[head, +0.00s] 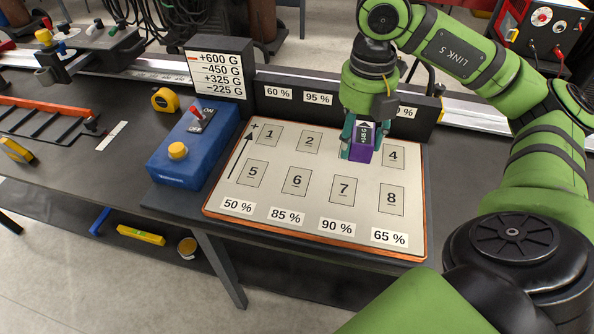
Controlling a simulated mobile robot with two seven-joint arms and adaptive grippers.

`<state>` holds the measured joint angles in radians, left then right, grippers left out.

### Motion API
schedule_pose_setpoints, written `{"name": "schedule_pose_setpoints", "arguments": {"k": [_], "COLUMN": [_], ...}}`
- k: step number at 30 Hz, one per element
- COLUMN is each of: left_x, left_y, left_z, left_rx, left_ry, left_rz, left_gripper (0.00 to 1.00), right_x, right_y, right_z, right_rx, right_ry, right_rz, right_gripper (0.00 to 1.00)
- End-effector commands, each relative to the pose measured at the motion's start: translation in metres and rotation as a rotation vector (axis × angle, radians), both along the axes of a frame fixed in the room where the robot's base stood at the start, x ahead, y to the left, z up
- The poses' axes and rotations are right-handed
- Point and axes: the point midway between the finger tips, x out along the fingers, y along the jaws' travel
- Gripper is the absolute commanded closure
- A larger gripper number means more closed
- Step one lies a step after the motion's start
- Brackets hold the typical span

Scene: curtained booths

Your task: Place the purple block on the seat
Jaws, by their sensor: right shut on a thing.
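The purple block (361,153) has a dark label on its side and stands upright at the board's back row, over the place between seats 2 and 4. My right gripper (358,137) is shut on it from above, with teal fingers on its sides. I cannot tell whether the block touches the board. The white board (270,205) has an orange edge and outlined seats; 1, 2, 4, 5, 6, 7 and 8 show and look empty. The seat under the block is hidden. My left gripper is not in view.
A blue switch box (190,160) with a red lever and yellow button stands left of the board. A sign with gram values (219,72) stands behind it. A dark upright strip (300,108) with percent labels runs along the board's back. A yellow tape measure (165,100) lies further left.

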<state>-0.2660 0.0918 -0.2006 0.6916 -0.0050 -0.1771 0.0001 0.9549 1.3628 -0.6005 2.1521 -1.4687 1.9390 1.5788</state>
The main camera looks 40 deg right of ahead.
Motion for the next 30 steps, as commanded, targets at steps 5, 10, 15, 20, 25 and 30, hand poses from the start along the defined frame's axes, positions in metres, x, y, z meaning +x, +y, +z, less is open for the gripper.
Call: {"name": "schedule_pose_setpoints", "arguments": {"k": [5, 10, 15, 20, 25, 30], "left_x": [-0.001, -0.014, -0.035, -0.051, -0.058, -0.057], "left_y": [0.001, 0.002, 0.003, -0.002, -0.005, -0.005], "left_z": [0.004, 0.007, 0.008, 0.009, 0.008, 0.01], "left_rx": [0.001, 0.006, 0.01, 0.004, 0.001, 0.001], "left_ry": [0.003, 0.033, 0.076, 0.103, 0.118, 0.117], "left_rz": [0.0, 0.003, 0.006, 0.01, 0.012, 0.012], "left_gripper": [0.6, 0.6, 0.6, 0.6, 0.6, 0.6], "right_x": [0.012, 0.036, 0.06, 0.076, 0.082, 0.082], "right_y": [0.012, 0.037, 0.06, 0.076, 0.081, 0.081], "right_z": [-0.008, -0.027, -0.048, -0.061, -0.068, -0.088], "right_rx": [0.003, 0.004, 0.004, 0.003, 0.0, -0.001], "right_ry": [-0.002, -0.002, -0.002, -0.003, -0.003, 0.001], "right_rz": [-0.035, -0.032, -0.033, -0.035, -0.035, -0.035], "right_gripper": [1.0, 1.0, 1.0, 1.0, 1.0, 1.0]}}
